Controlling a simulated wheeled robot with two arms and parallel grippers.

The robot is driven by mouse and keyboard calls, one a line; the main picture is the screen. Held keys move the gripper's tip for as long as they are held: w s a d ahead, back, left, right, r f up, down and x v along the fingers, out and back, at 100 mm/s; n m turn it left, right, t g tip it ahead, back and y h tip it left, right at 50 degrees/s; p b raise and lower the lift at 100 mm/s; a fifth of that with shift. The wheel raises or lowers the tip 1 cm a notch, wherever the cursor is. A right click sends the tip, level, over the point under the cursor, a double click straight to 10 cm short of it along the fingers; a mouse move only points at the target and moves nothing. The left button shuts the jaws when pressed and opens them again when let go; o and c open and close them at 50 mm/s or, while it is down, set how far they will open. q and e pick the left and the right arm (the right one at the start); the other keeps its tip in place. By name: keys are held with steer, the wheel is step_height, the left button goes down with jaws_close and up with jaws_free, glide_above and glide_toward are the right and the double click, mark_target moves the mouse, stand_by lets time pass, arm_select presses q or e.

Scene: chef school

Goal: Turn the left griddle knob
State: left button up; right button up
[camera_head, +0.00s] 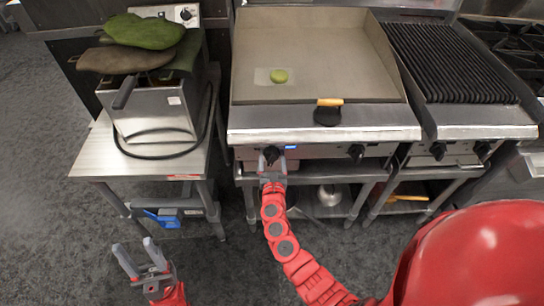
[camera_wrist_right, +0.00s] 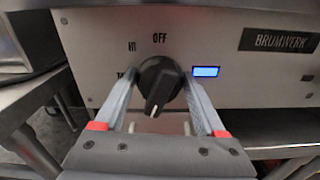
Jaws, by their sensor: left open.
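The left griddle knob (camera_head: 272,153) is black and sits on the griddle's front panel. In the right wrist view the knob (camera_wrist_right: 160,84) has its white pointer mark down and slightly left, with the OFF label above it. My right gripper (camera_head: 272,165) is at this knob. In the wrist view its fingers (camera_wrist_right: 161,88) stand on either side of the knob, with narrow gaps; contact is not clear. My left gripper (camera_head: 138,258) is open and empty, low over the floor at the left.
The griddle plate (camera_head: 310,40) holds a green round item (camera_head: 278,76). A scraper (camera_head: 328,112) lies on its front ledge. A second knob (camera_head: 356,152) is further right. A small blue display (camera_wrist_right: 206,71) is lit beside the left knob. A side table (camera_head: 95,160) stands left.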

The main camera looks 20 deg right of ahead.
steer(key=c, duration=0.5)
steer(key=shift+o, duration=0.2)
steer(key=shift+f+m+b, duration=0.25)
steer(key=shift+m+b, duration=0.65)
steer(key=shift+m, duration=0.3)
steer(key=m+b, duration=0.2)
steer(key=m, duration=0.1)
steer(key=shift+s+f+m+b, duration=0.1)
steer(key=shift+m+b, duration=0.2)
steer(key=m+b, duration=0.2)
steer(key=m, duration=0.1)
steer(key=shift+b, duration=0.3)
steer(key=shift+d+m+b, duration=0.1)
steer(key=shift+m+b, duration=0.85)
steer(key=shift+m, duration=0.45)
steer(key=shift+r, duration=0.2)
